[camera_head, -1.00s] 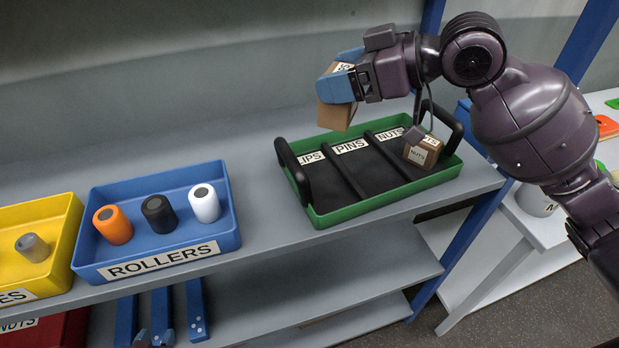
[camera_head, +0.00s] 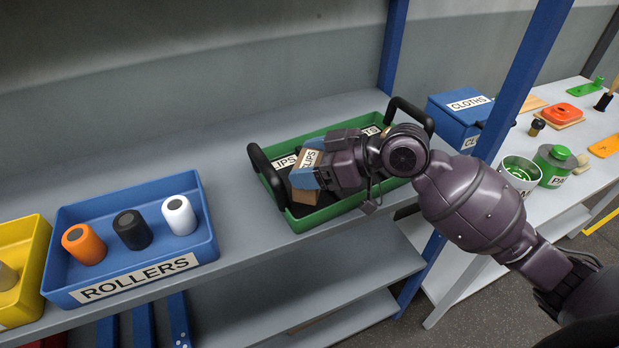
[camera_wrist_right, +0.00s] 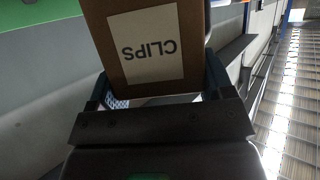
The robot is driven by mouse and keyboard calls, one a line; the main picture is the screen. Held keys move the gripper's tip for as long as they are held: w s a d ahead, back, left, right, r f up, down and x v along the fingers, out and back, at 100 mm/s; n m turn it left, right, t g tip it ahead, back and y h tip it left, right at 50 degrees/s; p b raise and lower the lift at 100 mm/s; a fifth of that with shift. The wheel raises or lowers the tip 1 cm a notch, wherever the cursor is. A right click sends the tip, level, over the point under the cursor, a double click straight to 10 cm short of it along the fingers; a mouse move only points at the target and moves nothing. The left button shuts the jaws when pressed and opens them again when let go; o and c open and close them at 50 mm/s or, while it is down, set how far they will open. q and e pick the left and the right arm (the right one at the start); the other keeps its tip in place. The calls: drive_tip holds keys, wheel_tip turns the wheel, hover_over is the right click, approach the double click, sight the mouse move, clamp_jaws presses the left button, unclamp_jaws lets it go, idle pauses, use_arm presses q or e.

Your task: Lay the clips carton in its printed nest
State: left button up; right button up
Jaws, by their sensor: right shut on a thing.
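The clips carton (camera_head: 303,182) is a brown box with a white CLIPS label. My right gripper (camera_head: 306,175) is shut on it and holds it at the left end of the green tray (camera_head: 312,220). In the right wrist view the carton (camera_wrist_right: 150,85) fills the top middle, its CLIPS label upside down, between the fingers. The tray's left section carries a partly hidden label (camera_head: 284,162), the printed nest for clips. I cannot tell whether the carton touches the tray floor. My arm hides most of the tray and the nuts carton. My left gripper is not in view.
The tray has raised black handles (camera_head: 266,174) at both ends. A blue ROLLERS bin (camera_head: 135,282) with orange, black and white rollers stands to the left. A blue upright (camera_head: 520,85) and a blue CLOTHS box (camera_head: 455,118) are at the right. Bare shelf lies behind the bins.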

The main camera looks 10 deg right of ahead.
wheel_tip(320, 180, down, 4)
drive_tip(key=shift+f, duration=0.1)
idle(0.4)
drive_tip(key=shift+f, duration=0.1)
drive_tip(key=o, duration=1)
